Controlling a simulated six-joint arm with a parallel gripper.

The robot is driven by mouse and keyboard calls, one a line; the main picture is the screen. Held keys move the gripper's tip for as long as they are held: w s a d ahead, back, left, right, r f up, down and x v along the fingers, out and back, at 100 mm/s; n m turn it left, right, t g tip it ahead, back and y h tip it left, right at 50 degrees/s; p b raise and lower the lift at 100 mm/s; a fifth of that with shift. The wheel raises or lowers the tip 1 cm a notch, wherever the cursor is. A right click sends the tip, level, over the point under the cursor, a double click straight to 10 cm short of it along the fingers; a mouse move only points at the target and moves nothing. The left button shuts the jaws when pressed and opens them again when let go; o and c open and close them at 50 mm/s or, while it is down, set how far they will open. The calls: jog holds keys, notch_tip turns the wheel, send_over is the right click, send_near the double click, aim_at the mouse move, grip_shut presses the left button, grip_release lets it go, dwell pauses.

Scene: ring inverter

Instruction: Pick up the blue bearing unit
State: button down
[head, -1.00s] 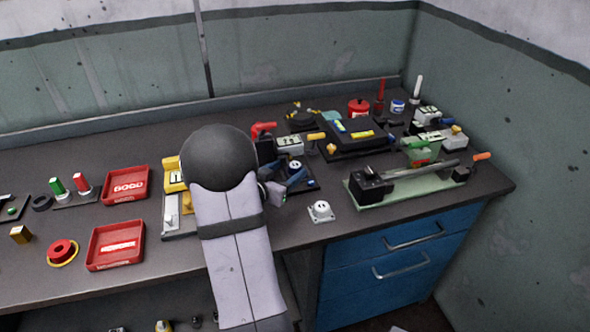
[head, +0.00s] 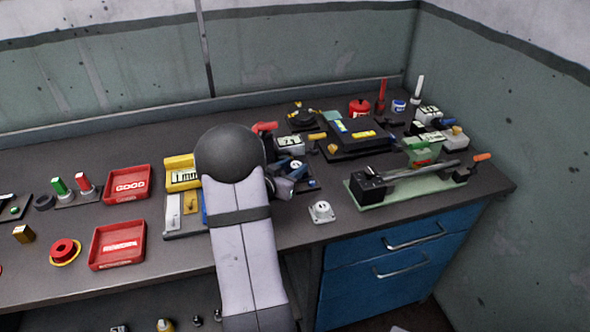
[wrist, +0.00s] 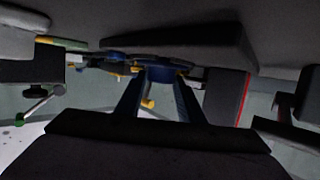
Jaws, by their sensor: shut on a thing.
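My gripper (wrist: 159,77) is shut on the blue bearing unit (wrist: 160,68), which shows between the fingertips in the wrist view. Only part of the unit shows there; the dark fingers cover the rest. In the head view my gripper (head: 287,184) is just right of my arm's round dark joint, over or beside a small dark plate. I cannot tell there whether the unit touches anything below it. A white bearing unit (head: 321,211) stands apart on the bench, right of my gripper.
A green-based lever fixture (head: 405,185) stands to the right and a black device (head: 350,138) behind. Red trays (head: 129,184) and a yellow box (head: 182,172) are on the left. The bench's front edge runs just before the white unit.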

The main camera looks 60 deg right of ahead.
aim_at(293, 168)
jog(key=shift+r, duration=0.2)
jog(key=shift+r, duration=0.65)
notch_tip(293, 168, up, 2)
jog(key=a+b, duration=0.2)
jog(key=a, duration=1.6)
